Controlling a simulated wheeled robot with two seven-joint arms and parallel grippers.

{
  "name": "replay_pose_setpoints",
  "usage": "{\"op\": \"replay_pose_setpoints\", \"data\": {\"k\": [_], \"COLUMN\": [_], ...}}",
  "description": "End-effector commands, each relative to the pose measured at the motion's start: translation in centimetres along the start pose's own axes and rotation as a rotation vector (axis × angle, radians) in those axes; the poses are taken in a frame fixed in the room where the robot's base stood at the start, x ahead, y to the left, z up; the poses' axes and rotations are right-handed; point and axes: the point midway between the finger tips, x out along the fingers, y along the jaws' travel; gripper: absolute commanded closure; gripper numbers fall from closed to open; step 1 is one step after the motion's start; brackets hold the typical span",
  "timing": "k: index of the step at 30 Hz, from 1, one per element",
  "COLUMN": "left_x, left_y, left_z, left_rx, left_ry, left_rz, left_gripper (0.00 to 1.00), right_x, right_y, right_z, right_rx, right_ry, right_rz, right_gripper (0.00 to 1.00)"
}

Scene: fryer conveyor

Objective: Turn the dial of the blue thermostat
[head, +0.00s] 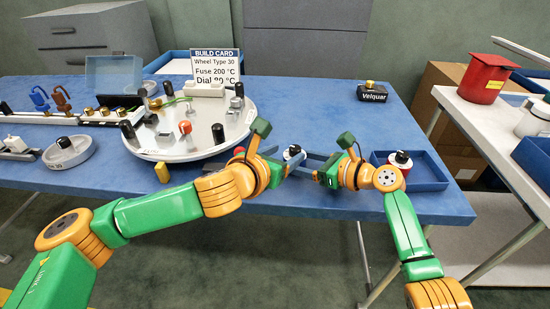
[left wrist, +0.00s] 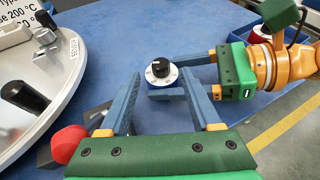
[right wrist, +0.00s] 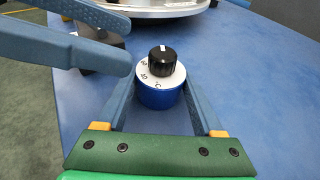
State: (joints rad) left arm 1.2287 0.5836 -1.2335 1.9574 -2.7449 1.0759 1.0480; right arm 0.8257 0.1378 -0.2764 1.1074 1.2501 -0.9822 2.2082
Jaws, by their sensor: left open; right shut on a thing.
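The blue thermostat (head: 293,153) has a blue round body, a white scale face and a black dial with a white mark. It is upright near the table's front edge. My right gripper (right wrist: 160,97) is shut on its body from the sides, and the dial (right wrist: 162,62) stands clear above the fingers. My left gripper (left wrist: 160,93) is open and empty. Its fingers point at the thermostat (left wrist: 158,88) from the left and stay apart from the dial. In the right wrist view its fingers reach in from the upper left. The build card (head: 215,67) has a dial line, hard to read exactly.
A large white round plate (head: 200,150) with knobs and fittings stands left of the grippers. A blue tray (head: 430,178) holding a red thermostat (head: 400,160) is at the right. A black block marked Velquar (head: 372,94) lies behind. The blue table (head: 310,110) is clear between.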

Motion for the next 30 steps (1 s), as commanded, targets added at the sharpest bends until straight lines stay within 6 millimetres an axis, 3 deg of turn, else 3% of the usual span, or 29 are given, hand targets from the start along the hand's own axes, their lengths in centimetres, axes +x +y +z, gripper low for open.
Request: {"op": "replay_pose_setpoints", "data": {"k": [3,9,21,22,25,30], "left_x": [-3.2,-6.8,-7.4,-7.3,-7.3,-7.3], "left_y": [0.0,0.1,0.0,0.0,0.0,0.0], "left_z": [0.0,0.0,-0.1,-0.1,-0.1,-0.1], "left_rx": [0.001,0.001,0.001,0.001,0.001,0.001], "left_ry": [-0.001,0.0,0.001,0.0,0.0,0.0], "left_rz": [0.0,0.002,0.001,0.001,0.001,0.001], "left_gripper": [0.36,0.36,0.36,0.36,0.36,0.36], "right_x": [0.0,0.0,0.0,0.0,0.0,0.0], "right_y": [0.0,0.0,0.0,0.0,0.0,0.0], "right_z": [-0.1,-0.1,-0.1,-0.1,-0.1,-0.1], "right_rx": [0.0,0.0,0.0,0.0,0.0,0.0], "right_ry": [0.001,0.001,0.001,0.002,0.001,0.001], "right_rz": [0.001,0.001,0.0,0.0,0.0,0.0], "right_gripper": [0.62,0.62,0.62,0.29,0.02,0.0]}}
